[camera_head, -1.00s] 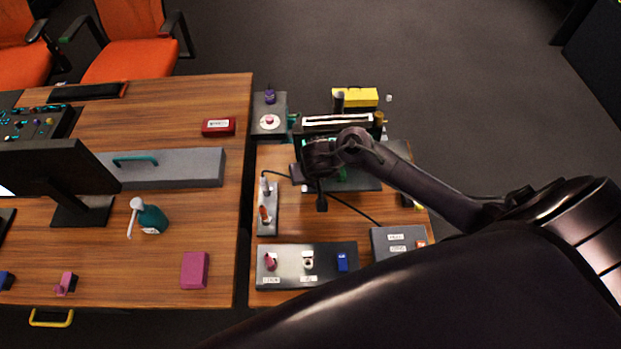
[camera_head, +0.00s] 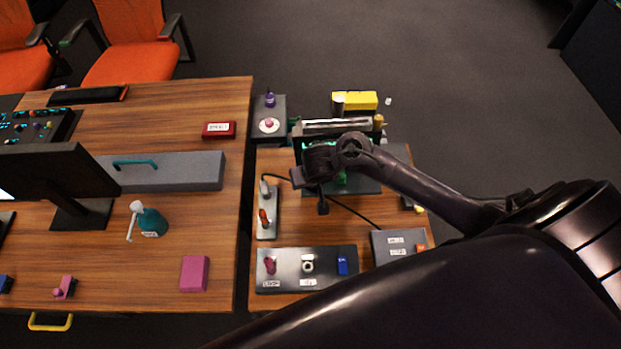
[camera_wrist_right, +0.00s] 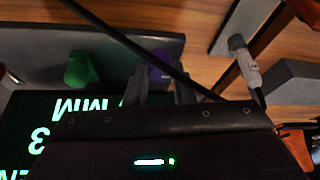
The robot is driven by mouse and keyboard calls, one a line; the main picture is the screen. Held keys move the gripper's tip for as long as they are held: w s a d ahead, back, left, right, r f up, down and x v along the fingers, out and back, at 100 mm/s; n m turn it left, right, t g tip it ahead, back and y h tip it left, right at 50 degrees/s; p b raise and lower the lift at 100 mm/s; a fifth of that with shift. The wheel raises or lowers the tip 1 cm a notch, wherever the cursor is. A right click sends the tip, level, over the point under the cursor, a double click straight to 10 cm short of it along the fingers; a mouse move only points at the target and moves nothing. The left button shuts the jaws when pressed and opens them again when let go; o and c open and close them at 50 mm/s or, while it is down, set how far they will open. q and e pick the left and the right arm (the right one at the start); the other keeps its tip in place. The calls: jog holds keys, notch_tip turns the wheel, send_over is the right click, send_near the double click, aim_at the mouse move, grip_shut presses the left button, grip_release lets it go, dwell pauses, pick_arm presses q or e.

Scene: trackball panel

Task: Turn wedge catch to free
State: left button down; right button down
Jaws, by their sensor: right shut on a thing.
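In the right wrist view a purple knob (camera_wrist_right: 160,68) sits at the edge of a grey panel (camera_wrist_right: 115,50), beside a green knob (camera_wrist_right: 82,70). My right gripper (camera_wrist_right: 162,80) has its two fingers on either side of the purple knob and is shut on it. I cannot tell for sure that this knob is the wedge catch. The green knob (camera_head: 341,177) shows just beside the wrist. My left gripper is not in view.
A dark screen (camera_wrist_right: 50,130) with green text lies close to the gripper. A black cable (camera_wrist_right: 120,40) crosses in front.

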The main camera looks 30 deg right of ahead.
jog(key=n+p, duration=0.1)
jog(key=n, duration=0.1)
jog(key=n+y+p, duration=0.1)
jog(key=n+p, duration=0.1)
jog(key=shift+d+r+y, duration=0.15)
jog(key=shift+d+y, duration=0.05)
jog(key=shift+y, duration=0.1)
jog(key=shift+n+y+p, duration=0.4)
jog(key=shift+n+p, duration=0.1)
jog(key=shift+n, duration=0.7)
jog(key=shift+d+n+y+p, duration=0.1)
jog(key=shift+n+y+p, duration=0.3)
jog(key=shift+n, duration=0.7)
jog(key=c, duration=1.2)
grip_release()
jog(key=v, duration=0.7)
jog(key=shift+r, duration=0.25)
